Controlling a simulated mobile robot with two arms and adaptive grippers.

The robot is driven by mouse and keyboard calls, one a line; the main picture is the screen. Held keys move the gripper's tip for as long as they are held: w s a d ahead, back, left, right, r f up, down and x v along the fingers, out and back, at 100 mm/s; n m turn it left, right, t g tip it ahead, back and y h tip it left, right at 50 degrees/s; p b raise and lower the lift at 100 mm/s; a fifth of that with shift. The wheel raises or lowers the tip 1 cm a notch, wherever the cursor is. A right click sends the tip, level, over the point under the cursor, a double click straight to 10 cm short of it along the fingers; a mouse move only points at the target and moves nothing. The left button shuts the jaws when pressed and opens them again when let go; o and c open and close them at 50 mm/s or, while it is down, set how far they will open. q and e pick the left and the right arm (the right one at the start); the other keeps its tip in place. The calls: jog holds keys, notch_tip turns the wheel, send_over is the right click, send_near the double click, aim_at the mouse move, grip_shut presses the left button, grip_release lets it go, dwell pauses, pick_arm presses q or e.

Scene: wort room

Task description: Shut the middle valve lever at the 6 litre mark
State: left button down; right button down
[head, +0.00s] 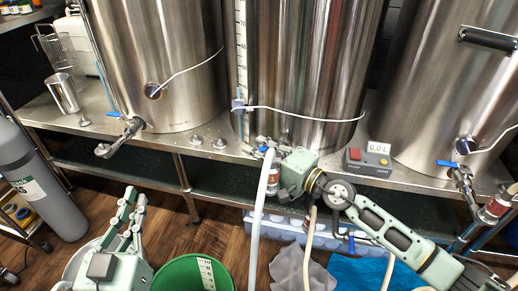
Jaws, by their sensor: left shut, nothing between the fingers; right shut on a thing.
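The middle tank (300,60) stands on the steel bench, with its valve (247,148) low on the front. The blue valve lever (264,149) shows beside my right gripper (268,147). My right gripper is shut at the lever, its fingertips partly hidden by the valve and hose. A green bucket (178,277) with a white litre scale (206,272) stands at the bottom edge. My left gripper (134,198) is shut and empty, below the bench.
A left tank (155,60) and a right tank (440,90) have similar blue-levered valves. A gas cylinder (38,180) stands at the left. Blue cloth (362,272) and more hoses lie at the lower right. Wood floor is open between the bucket and bench.

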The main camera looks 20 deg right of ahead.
jog(key=c, duration=2.2)
grip_release()
jog(key=shift+o, duration=0.2)
jog(key=v, duration=1.2)
